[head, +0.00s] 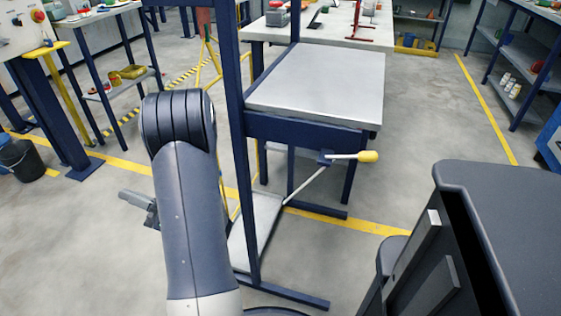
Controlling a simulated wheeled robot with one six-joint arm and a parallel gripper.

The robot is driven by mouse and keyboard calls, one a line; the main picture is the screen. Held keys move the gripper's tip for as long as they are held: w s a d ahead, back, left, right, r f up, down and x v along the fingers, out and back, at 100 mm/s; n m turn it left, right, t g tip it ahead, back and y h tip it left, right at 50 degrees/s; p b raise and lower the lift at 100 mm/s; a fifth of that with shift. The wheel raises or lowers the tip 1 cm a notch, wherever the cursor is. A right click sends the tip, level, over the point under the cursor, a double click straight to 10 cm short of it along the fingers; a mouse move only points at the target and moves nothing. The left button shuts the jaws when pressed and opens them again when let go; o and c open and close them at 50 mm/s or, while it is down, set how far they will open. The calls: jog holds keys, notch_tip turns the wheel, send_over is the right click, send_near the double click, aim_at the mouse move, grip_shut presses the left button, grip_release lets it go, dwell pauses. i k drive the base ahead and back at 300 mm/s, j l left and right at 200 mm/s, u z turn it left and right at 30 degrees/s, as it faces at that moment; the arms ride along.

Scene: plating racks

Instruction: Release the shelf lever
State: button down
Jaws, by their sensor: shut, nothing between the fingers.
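The shelf is a dark blue frame with a grey top plate (318,82) in the middle of the head view. The shelf lever (345,157) is a pale bar with a yellow knob (368,156), sticking out to the right from a blue bracket below the plate's front edge. A thin rod (307,184) slants down left from the bracket towards the lower plate (262,215). My gripper (130,197) shows partly at the left, behind my forearm. It is shut and empty, well to the left of the lever and apart from it.
A blue upright (236,130) of the shelf stands between my arm and the lever. A white table (340,30) stands behind. Racks line the left and right. A black bucket (20,158) is at the far left.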

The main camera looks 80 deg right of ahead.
aim_at(363, 156)
jog(key=k+j+z, duration=0.15)
jog(key=k+z, duration=0.2)
jog(key=k, duration=0.15)
jog(key=k+z, duration=0.35)
jog(key=k+l+z, duration=0.15)
jog(key=k+z, duration=0.2)
jog(key=k, duration=0.25)
